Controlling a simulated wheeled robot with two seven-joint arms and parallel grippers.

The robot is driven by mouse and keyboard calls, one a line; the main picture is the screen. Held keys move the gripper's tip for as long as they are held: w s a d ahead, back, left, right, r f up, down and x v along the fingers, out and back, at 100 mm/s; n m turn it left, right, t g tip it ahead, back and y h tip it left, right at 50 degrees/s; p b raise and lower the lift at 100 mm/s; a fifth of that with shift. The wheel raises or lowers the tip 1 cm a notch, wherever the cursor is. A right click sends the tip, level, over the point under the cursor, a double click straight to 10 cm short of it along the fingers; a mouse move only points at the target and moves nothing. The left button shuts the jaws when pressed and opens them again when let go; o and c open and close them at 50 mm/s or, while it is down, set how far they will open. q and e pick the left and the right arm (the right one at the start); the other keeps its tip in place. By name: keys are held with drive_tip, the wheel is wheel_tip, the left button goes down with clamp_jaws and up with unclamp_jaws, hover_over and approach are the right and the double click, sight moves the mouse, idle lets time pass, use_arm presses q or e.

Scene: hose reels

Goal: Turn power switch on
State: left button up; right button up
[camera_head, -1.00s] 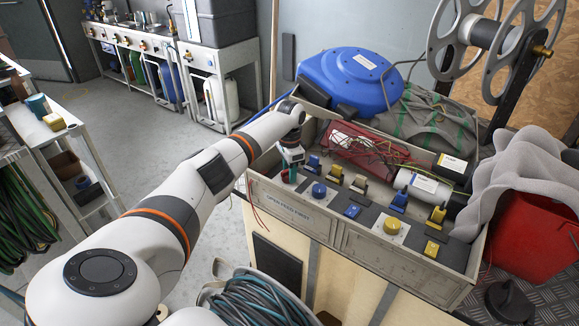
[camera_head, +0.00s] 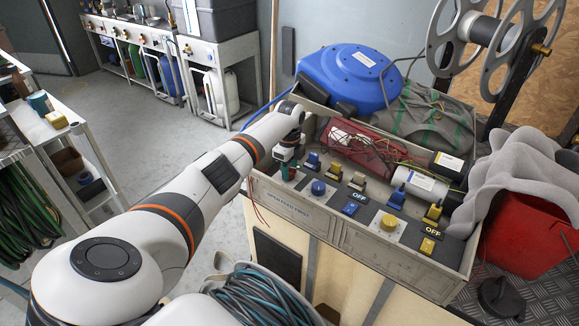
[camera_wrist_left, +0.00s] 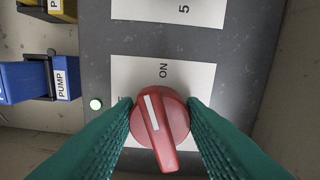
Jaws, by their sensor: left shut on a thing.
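The power switch is a red round knob (camera_wrist_left: 160,116) with a white bar on a dark plate in the left wrist view. Its white label (camera_wrist_left: 120,75) reads ON just above the knob, and the bar points up toward that side, slightly left. My left gripper (camera_head: 288,172) is shut on the knob, one green finger on each side. My right gripper is not in view.
Blue knob (camera_head: 318,188), yellow knob (camera_head: 389,222) and several blue and yellow switches fill the panel. A coiled hose (camera_head: 265,297) lies in front. A red bin (camera_head: 520,240) stands right, a blue reel (camera_head: 349,75) behind.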

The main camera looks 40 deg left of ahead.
use_arm(q)
drive_tip(key=shift+d+m, duration=0.1)
drive_tip(key=shift+m, duration=1.8)
drive_tip(key=o, duration=1)
drive_tip(key=shift+r, duration=0.1)
wheel_tip(320, 180, up, 12)
drive_tip(key=shift+s, duration=0.15)
